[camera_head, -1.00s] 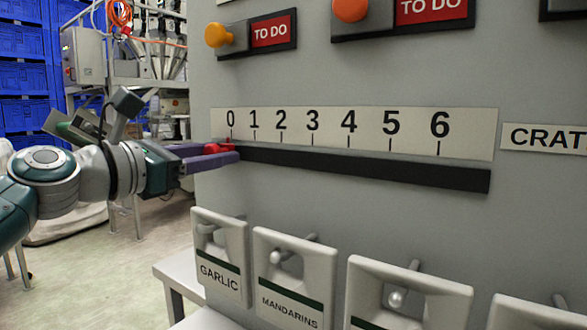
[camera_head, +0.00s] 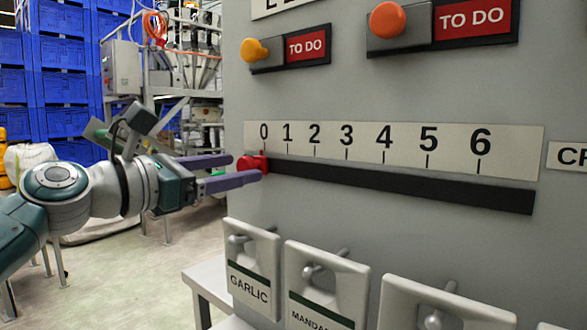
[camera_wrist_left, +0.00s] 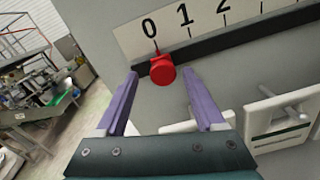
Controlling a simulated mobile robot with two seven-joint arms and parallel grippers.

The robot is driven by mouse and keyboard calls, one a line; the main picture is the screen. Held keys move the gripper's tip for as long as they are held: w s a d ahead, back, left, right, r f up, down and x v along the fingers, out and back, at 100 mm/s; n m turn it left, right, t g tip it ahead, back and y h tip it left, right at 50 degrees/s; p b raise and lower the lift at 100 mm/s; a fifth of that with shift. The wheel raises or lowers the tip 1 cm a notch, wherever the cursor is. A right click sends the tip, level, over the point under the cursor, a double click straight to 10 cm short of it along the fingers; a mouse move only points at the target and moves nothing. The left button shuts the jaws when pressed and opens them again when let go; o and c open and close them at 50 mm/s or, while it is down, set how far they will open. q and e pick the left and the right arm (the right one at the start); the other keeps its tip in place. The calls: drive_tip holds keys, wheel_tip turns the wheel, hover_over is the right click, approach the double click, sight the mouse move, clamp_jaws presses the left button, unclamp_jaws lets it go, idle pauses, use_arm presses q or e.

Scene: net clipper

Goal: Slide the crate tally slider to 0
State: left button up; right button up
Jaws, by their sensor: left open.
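The crate tally slider has a red knob (camera_head: 253,164) on a dark horizontal track (camera_head: 400,185). The knob sits at the track's left end, just below the 0 on the white number scale (camera_head: 395,148). My left gripper (camera_head: 233,170) is open, its two purple fingers pointing toward the panel, with the near finger's tip just in front of the knob. In the left wrist view, the red knob (camera_wrist_left: 162,70) shows beyond and between the two spread fingertips, apparently with nothing gripped. My right gripper is not in view.
Above the scale are an orange-yellow button (camera_head: 255,50) and an orange button (camera_head: 387,20) with red TO DO labels. Below are pale holders labelled GARLIC (camera_head: 250,285) and MANDARINS, with pegs. Blue crates (camera_head: 65,70) and a metal rack stand behind at left.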

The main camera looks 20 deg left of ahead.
use_arm(q)
drive_tip(key=v, duration=0.7)
